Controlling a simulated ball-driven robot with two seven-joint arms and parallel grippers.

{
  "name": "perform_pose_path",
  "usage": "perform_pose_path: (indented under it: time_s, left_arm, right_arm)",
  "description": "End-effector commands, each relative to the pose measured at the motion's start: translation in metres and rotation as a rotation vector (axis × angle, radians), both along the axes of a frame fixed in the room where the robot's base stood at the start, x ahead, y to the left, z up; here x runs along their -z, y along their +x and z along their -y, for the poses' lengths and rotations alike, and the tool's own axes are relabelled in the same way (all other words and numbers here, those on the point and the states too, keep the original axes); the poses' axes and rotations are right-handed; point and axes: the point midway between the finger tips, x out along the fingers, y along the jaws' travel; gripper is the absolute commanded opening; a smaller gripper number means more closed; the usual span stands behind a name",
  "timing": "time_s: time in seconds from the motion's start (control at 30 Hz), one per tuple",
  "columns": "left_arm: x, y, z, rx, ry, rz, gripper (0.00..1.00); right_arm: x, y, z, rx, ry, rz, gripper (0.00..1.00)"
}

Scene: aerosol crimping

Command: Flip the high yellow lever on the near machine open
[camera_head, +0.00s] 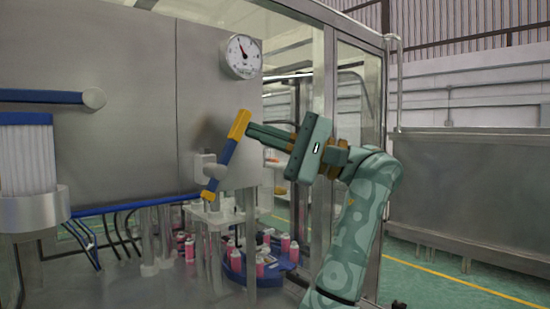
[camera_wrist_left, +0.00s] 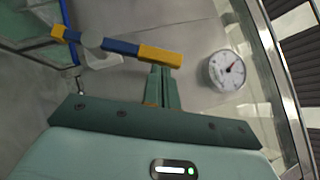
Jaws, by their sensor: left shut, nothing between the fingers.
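The lever (camera_head: 228,152) is a blue bar with yellow ends, on a pale mount (camera_head: 203,165) on the grey machine panel. In the head view it stands steeply, its upper yellow end leaning right. It also shows in the left wrist view (camera_wrist_left: 122,48), lying across the picture. My left gripper (camera_head: 250,129) comes from the right, its fingers shut and empty. Its tips are right beside the upper yellow end; I cannot tell whether they touch. In the left wrist view the fingertips (camera_wrist_left: 162,72) sit just below the lever's right yellow end. My right gripper is not in view.
A round dial gauge (camera_head: 241,56) is on the panel above my fingers. Below the lever, several pink cans stand around a blue turntable (camera_head: 262,278). A metal frame post (camera_head: 329,130) and glass stand behind my arm. Another blue bar (camera_head: 42,96) is at the left.

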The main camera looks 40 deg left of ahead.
Motion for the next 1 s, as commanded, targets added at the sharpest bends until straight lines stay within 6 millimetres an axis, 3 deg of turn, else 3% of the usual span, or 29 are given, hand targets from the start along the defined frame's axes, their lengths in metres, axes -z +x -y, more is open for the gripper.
perform_pose_path:
  time_s: [0.5, 1.0]
  left_arm:
    - [-0.026, -0.026, -0.002, 0.0, -0.034, 0.4, 0.0]
    - [-0.029, -0.034, -0.003, -0.001, -0.033, 0.389, 0.0]
  right_arm:
    - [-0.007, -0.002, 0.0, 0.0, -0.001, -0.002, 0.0]
    - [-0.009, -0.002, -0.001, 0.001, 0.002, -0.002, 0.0]
